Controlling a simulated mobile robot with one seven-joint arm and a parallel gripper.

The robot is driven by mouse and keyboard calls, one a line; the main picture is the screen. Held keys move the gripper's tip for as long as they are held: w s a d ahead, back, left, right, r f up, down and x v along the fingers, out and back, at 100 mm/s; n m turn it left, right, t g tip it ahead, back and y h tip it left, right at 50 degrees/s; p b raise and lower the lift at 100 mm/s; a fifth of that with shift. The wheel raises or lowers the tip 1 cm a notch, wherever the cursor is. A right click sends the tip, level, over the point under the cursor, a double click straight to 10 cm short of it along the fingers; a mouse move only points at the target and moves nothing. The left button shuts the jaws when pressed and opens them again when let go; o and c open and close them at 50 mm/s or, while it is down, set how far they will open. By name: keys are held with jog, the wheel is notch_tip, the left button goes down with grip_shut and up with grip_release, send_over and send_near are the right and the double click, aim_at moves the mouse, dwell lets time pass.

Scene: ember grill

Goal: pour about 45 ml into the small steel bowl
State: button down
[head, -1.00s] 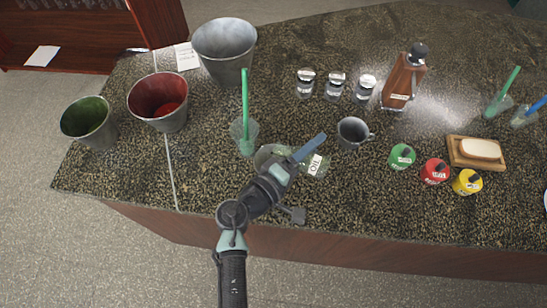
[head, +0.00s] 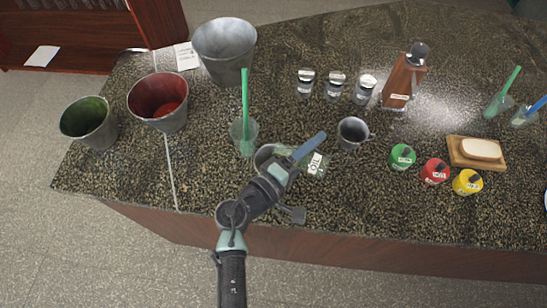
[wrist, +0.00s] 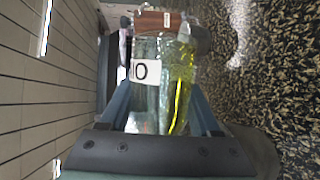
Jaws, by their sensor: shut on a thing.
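My gripper (head: 303,160) is shut on a clear glass oil bottle (head: 318,171) with a white OIL label. In the wrist view the bottle (wrist: 148,100) sits between the blue fingers, its yellow liquid lying along the side nearest the counter, so it is tipped well over. I cannot see a stream, the bottle's mouth or the bowl's inside.
A glass with a green brush (head: 243,136) is close on the left. Green (head: 402,157), red (head: 434,171) and yellow (head: 467,182) containers stand further right. Three small jars (head: 336,86) are behind.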

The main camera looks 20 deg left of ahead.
jog(key=shift+n+b, duration=0.4)
dwell(0.8)
jog(key=m+p, duration=0.1)
jog(key=m, duration=0.1)
jog(key=m+g+y+p, duration=0.1)
jog(key=p, duration=0.1)
jog(key=shift+f+m, duration=0.2)
jog(key=shift+m, duration=0.2)
jog(key=shift+r, duration=0.1)
dwell(0.5)
